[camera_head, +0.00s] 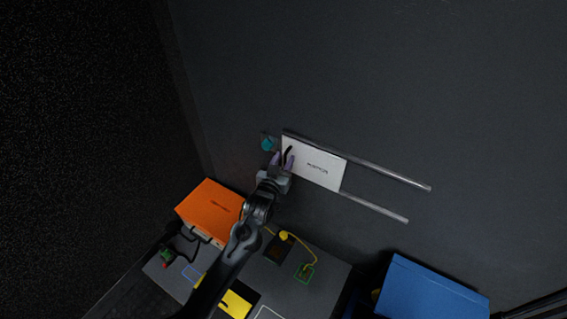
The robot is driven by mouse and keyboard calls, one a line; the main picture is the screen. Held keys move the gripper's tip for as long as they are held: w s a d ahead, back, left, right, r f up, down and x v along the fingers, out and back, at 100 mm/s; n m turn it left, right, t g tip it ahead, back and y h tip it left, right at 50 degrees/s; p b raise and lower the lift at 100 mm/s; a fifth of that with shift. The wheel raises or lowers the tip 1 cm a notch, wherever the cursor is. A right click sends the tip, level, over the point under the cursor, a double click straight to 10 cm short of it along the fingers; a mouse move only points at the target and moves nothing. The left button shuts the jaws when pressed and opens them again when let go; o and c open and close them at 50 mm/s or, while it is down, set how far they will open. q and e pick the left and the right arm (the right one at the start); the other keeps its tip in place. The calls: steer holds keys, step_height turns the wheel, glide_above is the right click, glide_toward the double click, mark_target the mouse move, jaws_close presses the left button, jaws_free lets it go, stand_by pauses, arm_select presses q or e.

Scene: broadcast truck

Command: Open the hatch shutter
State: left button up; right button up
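The hatch shutter (318,168) is a white panel with dark lettering, set between two parallel grey rails on the dark wall. A small black handle (288,151) stands near its left end. A teal patch (268,143) in a dark square shows just left of the shutter. My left gripper (283,160) is at the shutter's left end, its two purple fingertips apart near the handle. I cannot tell whether they touch the handle. My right gripper is not in view.
The upper rail (390,175) and lower rail (375,207) run clear to the right of the shutter. Below are an orange case (212,207), a grey worktop (322,281) with a yellow cable and small items, and a blue box (430,292) at the lower right.

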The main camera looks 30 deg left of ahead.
arm_select(q)
steer(key=shift+w, duration=0.15)
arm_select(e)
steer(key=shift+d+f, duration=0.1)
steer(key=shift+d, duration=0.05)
arm_select(q)
jaws_close()
